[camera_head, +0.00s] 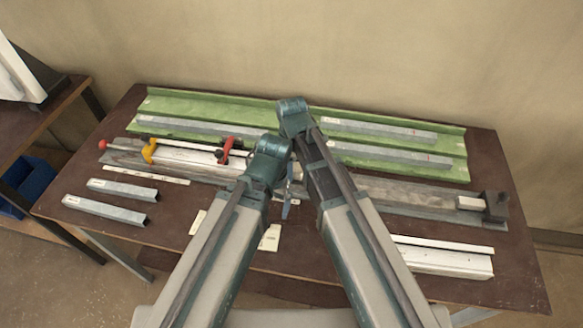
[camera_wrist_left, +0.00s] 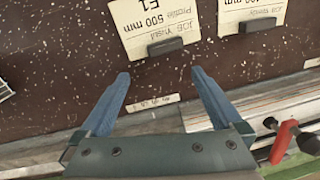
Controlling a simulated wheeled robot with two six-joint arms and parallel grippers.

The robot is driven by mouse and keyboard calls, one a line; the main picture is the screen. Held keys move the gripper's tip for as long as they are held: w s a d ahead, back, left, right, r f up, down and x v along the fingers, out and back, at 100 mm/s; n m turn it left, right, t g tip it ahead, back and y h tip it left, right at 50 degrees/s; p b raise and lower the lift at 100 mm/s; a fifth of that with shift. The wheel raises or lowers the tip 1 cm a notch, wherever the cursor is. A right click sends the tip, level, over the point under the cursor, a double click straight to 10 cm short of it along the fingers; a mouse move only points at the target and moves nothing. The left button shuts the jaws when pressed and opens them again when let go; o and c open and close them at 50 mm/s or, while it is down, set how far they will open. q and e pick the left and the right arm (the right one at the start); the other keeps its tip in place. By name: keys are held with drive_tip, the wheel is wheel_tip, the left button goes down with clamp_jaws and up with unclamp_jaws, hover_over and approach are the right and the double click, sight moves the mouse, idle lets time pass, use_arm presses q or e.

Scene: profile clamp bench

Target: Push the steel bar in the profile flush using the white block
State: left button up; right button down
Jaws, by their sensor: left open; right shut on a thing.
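My left gripper (camera_head: 287,197) is over the middle of the table. Its two blue fingers show apart and empty in the left wrist view (camera_wrist_left: 160,75), above the brown tabletop and paper cards. My right gripper's wrist (camera_head: 292,112) is just behind it; its fingers and what they hold are hidden by my arms. A white profile (camera_head: 185,155) lies under a clamp with red and orange parts (camera_head: 229,150) on a long grey board (camera_head: 375,190). A small whitish block (camera_head: 469,203) sits at the board's right end against a dark stop (camera_head: 495,206). I cannot tell where the steel bar sits in the profile.
A green channel (camera_head: 455,170) with grey bars lies at the back. Two grey square tubes (camera_head: 105,209) lie at left front, a white profile (camera_head: 445,261) at right front. Cards (camera_wrist_left: 155,25) with dark blocks lie at the front. The left front corner is clear.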

drive_tip(key=shift+a, duration=0.2)
drive_tip(key=shift+w+a, duration=0.2)
drive_tip(key=shift+a, duration=0.8)
use_arm(q)
drive_tip(key=shift+d, duration=0.1)
drive_tip(key=shift+w, duration=0.1)
use_arm(e)
drive_tip(key=shift+d, duration=0.1)
drive_tip(key=shift+s+d, duration=0.2)
drive_tip(key=shift+d, duration=0.75)
wheel_tip(320, 180, up, 10)
drive_tip(key=p, duration=1)
drive_tip(key=shift+r, duration=0.1)
use_arm(q)
wheel_tip(320, 180, up, 10)
